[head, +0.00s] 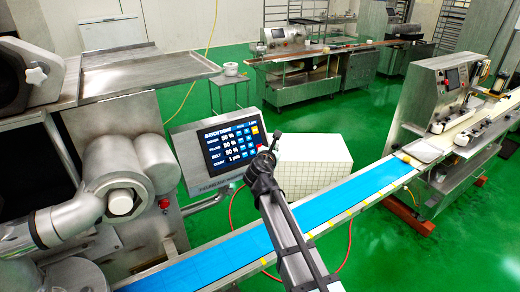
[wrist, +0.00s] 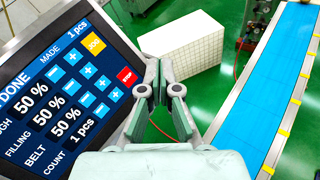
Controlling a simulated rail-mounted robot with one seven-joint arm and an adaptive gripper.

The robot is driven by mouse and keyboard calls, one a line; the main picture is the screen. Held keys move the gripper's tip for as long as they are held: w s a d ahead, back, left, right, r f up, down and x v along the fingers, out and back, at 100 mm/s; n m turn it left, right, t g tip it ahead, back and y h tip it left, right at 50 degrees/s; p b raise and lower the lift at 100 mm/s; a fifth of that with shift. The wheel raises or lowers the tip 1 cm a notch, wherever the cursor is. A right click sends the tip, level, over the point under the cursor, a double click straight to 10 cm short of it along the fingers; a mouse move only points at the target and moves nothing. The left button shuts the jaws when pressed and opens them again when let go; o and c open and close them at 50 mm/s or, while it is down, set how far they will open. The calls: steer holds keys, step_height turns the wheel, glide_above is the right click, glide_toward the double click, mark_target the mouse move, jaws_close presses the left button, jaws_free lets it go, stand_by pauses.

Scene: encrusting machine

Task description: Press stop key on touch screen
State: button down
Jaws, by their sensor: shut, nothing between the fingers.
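The touch screen (head: 231,145) is a tilted dark panel in a grey frame, headed "BATCH DONE" in the head view. It fills the left of the wrist view (wrist: 62,88), showing percent rows and blue plus and minus keys. The red stop key (wrist: 127,76) sits near the screen's right edge, below an orange key (wrist: 93,44). My gripper (wrist: 157,64) is shut and empty. Its fingertips appear just right of the stop key, by the screen frame; I cannot tell whether they touch.
A blue conveyor belt (head: 345,195) runs below and right of the screen. A white tiled block (head: 312,160) stands behind my gripper. The steel machine body (head: 110,135) is at left, with a red knob (head: 164,204). Green floor is open beyond.

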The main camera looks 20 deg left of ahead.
steer(key=w+a+f+b, duration=0.4)
steer(key=a, duration=0.2)
steer(key=shift+w+f, duration=0.2)
steer(key=shift+f, duration=0.05)
steer(key=shift+w, duration=0.1)
stand_by(1.5)
steer(key=shift+w+a+f, duration=0.15)
steer(key=shift+a+f, duration=0.05)
steer(key=shift+a, duration=0.05)
steer(key=shift+w+a+f, duration=0.15)
steer(key=shift+a, duration=0.05)
stand_by(0.7)
steer(key=shift+d, duration=0.1)
stand_by(0.3)
steer(key=shift+s+d+r+p, duration=0.4)
